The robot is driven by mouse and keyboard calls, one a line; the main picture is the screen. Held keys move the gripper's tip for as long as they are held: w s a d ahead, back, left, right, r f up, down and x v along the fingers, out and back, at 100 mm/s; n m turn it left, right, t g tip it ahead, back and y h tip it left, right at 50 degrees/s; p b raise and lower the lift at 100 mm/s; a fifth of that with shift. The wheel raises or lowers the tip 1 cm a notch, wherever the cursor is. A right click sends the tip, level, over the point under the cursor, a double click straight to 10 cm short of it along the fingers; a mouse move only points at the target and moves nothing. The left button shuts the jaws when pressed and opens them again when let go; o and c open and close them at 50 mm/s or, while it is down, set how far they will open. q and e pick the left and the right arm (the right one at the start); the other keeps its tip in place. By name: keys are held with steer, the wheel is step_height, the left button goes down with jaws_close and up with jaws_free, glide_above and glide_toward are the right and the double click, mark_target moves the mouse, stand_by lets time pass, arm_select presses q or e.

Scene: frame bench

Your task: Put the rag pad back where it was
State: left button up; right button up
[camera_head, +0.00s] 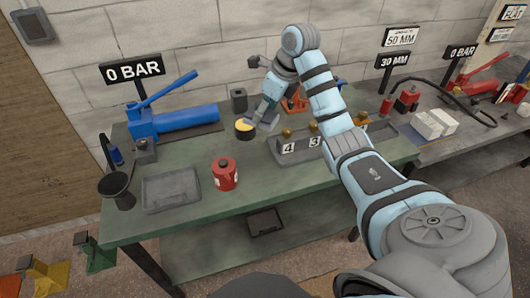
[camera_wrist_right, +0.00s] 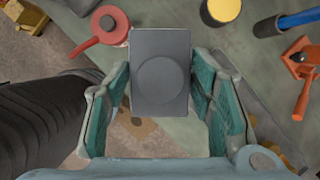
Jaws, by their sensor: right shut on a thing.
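My right gripper (camera_head: 262,117) is over the green bench, near the back middle. In the wrist view its two teal-padded fingers (camera_wrist_right: 163,105) are shut on a flat grey rectangular block (camera_wrist_right: 160,92) with a round disc shape on its face. I cannot tell from its look whether this block is the rag pad. In the head view the gripper mostly hides it. A black tin with a yellow top (camera_head: 245,129) stands just left of the gripper; it also shows in the wrist view (camera_wrist_right: 221,10). My left gripper is not in view.
A red can (camera_head: 224,174) and an empty-looking grey tray (camera_head: 171,190) stand at the front left. A blue hand pump (camera_head: 173,120) is behind them. A grey numbered rack (camera_head: 297,150) is right of the gripper. White blocks (camera_head: 433,123) lie on the right bench.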

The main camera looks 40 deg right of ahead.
mark_target(270, 118)
steer(key=shift+s+f+b, duration=0.85)
steer(key=shift+s+f, duration=0.05)
steer(key=shift+s, duration=0.3)
step_height(270, 118, down, 19)
steer(key=b, duration=1.1)
steer(key=shift+w+r, duration=0.1)
steer(key=shift+r, duration=0.05)
steer(key=o, duration=0.8)
steer(key=shift+o, duration=0.2)
steer(key=p+v, duration=0.2)
steer(key=v, duration=1)
